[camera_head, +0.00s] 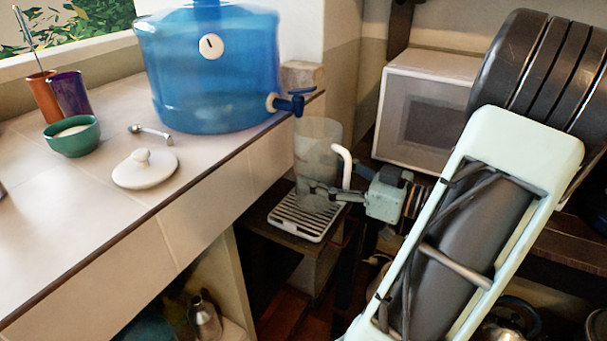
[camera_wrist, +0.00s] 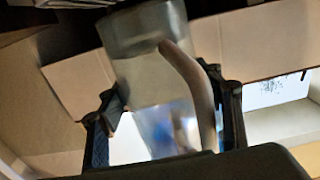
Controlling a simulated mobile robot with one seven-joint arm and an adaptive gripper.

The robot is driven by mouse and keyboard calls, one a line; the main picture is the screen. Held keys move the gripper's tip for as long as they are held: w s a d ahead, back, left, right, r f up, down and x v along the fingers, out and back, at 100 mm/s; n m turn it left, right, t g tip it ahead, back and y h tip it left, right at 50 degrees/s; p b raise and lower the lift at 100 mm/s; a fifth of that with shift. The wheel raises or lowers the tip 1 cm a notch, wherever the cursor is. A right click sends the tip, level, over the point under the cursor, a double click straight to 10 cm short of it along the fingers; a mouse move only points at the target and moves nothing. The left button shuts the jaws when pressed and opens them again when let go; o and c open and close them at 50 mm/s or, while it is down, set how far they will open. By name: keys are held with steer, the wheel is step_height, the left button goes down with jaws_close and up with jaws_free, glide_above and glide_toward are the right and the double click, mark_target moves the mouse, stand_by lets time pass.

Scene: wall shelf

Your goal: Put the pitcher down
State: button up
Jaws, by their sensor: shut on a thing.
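The pitcher (camera_head: 318,148) is clear, with a white curved handle (camera_head: 344,165). It stands upright below the tap of the blue water tank, over a slatted drip tray (camera_head: 283,218). My gripper (camera_head: 318,190) comes from the right and is shut on the pitcher's lower part. In the wrist view the pitcher (camera_wrist: 145,60) and its handle (camera_wrist: 193,80) show between the two dark fingers of my gripper (camera_wrist: 167,108). I cannot tell whether the pitcher's base touches the tray.
The blue tank (camera_head: 212,75) stands on the tiled counter (camera_head: 95,225), its tap (camera_head: 290,102) close above the pitcher. A white lid (camera_head: 145,169), a green bowl (camera_head: 71,136) and two cups are on the counter. A white microwave (camera_head: 425,110) is behind my arm.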

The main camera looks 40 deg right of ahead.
mark_target(334, 183)
steer(key=x, duration=0.4)
steer(key=shift+w+a+b, duration=0.1)
steer(key=shift+a+b, duration=0.05)
steer(key=shift+b, duration=0.2)
steer(key=shift+f+b, duration=0.35)
steer(key=shift+f, duration=0.4)
steer(key=o, duration=1.5)
steer(key=shift+f, duration=0.15)
steer(key=shift+r, duration=0.2)
steer(key=p+v, duration=0.2)
steer(key=v, duration=1)
